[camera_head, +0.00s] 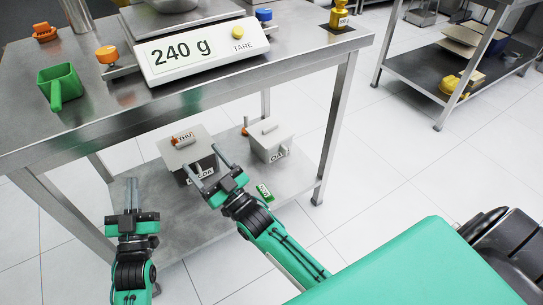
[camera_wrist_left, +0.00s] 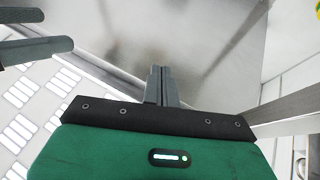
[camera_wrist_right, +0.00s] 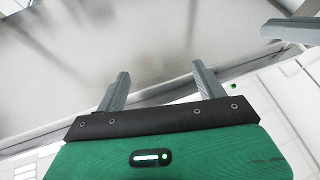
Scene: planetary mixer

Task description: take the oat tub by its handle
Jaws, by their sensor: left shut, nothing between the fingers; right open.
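The oat tub (camera_head: 270,142), a pale box with a label starting "OA", stands on the lower shelf. Its lid carries a bar handle (camera_head: 270,127). A second pale-lidded tub (camera_head: 176,153) stands to its left, its label partly hidden. My right gripper (camera_head: 205,160) is open and empty, its fingers overlapping the second tub in the head view, left of the oat tub. Its spread fingers show in the right wrist view (camera_wrist_right: 160,72). My left gripper (camera_head: 132,181) is shut and empty, left of both tubs; its closed fingers show in the left wrist view (camera_wrist_left: 160,72). Neither wrist view clearly shows the oat tub.
The steel tabletop (camera_head: 107,113) overhangs the lower shelf (camera_head: 180,225). A table leg (camera_head: 337,125) stands right of the oat tub. A green tag (camera_head: 264,192) lies near the shelf's front edge. A scale (camera_head: 200,50) and green scoop (camera_head: 60,84) are on top.

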